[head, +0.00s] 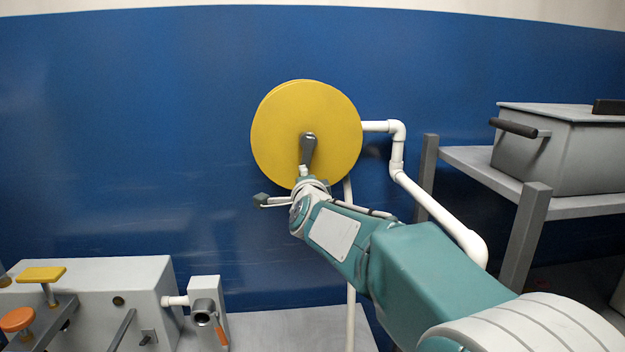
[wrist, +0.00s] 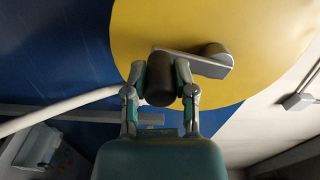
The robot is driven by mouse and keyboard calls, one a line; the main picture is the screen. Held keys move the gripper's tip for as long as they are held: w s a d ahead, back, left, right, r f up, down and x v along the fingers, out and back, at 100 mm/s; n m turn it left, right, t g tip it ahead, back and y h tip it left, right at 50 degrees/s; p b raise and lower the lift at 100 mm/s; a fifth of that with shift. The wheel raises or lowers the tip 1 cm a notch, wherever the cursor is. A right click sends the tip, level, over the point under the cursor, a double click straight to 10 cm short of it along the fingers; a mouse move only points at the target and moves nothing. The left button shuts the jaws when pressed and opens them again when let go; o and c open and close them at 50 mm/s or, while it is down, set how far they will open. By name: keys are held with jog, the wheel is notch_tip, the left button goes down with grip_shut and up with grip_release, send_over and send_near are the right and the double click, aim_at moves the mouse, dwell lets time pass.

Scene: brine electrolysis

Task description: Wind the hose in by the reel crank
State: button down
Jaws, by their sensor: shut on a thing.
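The yellow hose reel (head: 275,130) is a round disc on the blue wall in the head view, and it fills the upper middle of the wrist view (wrist: 265,35). Its grey crank arm (head: 309,150) points down from the hub. In the wrist view the crank arm (wrist: 205,63) runs from the hub to a dark handle (wrist: 159,82). My gripper (wrist: 160,92) is shut on this handle, one finger on each side. In the head view my gripper hides the handle. The white hose (head: 350,300) hangs from the reel and also shows in the wrist view (wrist: 60,115).
A white pipe (head: 440,215) runs from the reel's right side down behind my arm. A grey shelf (head: 480,165) with a lidded box (head: 560,150) stands at right. A grey unit (head: 110,290) with yellow and orange knobs stands lower left. The wall left of the reel is clear.

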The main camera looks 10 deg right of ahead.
jog(key=shift+a+r+m, duration=0.5)
jog(key=shift+a+m, duration=0.3)
jog(key=shift+m, duration=0.85)
jog(key=shift+a+r+m, duration=0.5)
jog(key=shift+a+m, duration=0.35)
jog(key=shift+m, duration=0.75)
jog(key=shift+a+r+m, duration=0.5)
jog(key=shift+a+m, duration=0.3)
jog(key=shift+m, duration=0.85)
jog(key=shift+r, duration=0.1)
jog(key=c, duration=0.5)
grip_release()
jog(key=shift+c, duration=0.2)
jog(key=shift+o, duration=0.6)
jog(key=shift+a, duration=0.15)
jog(key=shift+r, duration=0.1)
